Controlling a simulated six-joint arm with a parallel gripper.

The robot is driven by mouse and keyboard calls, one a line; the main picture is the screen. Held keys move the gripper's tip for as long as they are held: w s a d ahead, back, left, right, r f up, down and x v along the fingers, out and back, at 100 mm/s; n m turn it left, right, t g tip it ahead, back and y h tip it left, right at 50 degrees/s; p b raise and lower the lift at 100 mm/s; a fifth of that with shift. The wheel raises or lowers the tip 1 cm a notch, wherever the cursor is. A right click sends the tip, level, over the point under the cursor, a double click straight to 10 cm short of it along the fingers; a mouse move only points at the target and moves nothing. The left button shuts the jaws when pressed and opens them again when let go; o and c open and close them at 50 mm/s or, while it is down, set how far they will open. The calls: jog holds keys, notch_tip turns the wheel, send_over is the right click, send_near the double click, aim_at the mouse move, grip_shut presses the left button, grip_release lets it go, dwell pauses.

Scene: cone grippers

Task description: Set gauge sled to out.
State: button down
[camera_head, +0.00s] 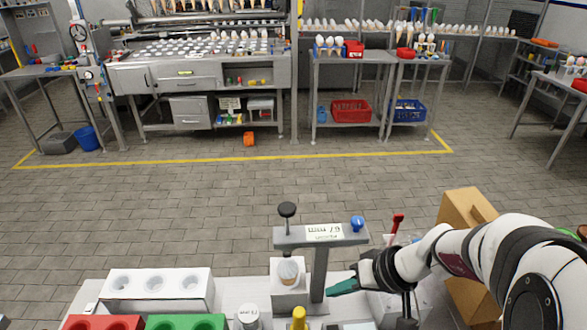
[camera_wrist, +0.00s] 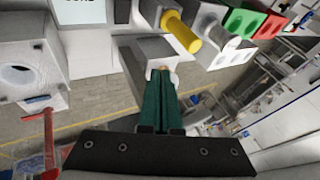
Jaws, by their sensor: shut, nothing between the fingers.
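The gauge stand has a grey upright (camera_head: 319,278) and a grey top arm (camera_head: 290,238) with a "67 mm" label, a black knob and a blue knob. A white block (camera_head: 289,299), which looks like the gauge sled, sits under the black knob with a pale cone-like piece (camera_head: 288,272) in its top. My gripper (camera_head: 330,291) is just right of the upright, its green fingers shut and empty. In the wrist view my gripper (camera_wrist: 161,74) points at a small pale part beside grey metal; contact cannot be told. The sled's lower part is cut off or hidden.
A white block with holes (camera_head: 157,290), a red block (camera_head: 103,323) and a green block (camera_head: 186,322) are at left. A cardboard box (camera_head: 460,215) stands behind my arm.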

jog(key=w+a+f, duration=0.2)
jog(key=w+f, duration=0.4)
jog(key=f, duration=0.3)
jog(key=shift+f+n+t, duration=0.3)
jog(key=shift+f+t, duration=0.1)
jog(key=shift+a, duration=0.1)
jog(key=a, duration=1.3)
